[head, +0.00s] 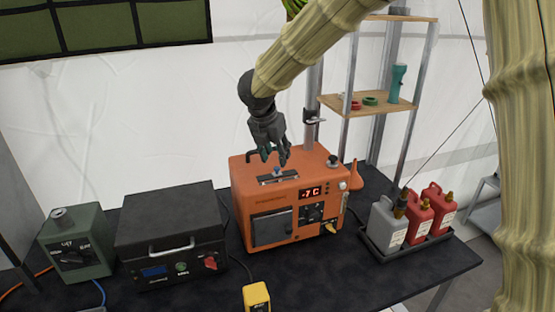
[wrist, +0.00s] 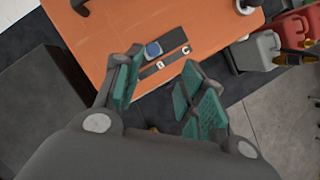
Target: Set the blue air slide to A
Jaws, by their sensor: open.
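The blue air slide (head: 277,171) is a small blue knob in a dark slot on top of the orange box (head: 248,190). In the wrist view the blue slide (wrist: 153,49) sits toward the left end of its slot (wrist: 174,39). A strip with two small white marks (wrist: 160,64) runs beside the slot; I cannot read the letters for certain. My gripper (head: 275,157) is open and empty, pointing down just above the slide. In the wrist view its fingers (wrist: 162,62) are spread, with the slide seen beyond and between their tips.
The orange box's front has a red display (head: 312,191). A black case (head: 170,225) and a green switch box (head: 75,245) stand to its left. Grey and red canisters (head: 388,220) stand in a tray to the right.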

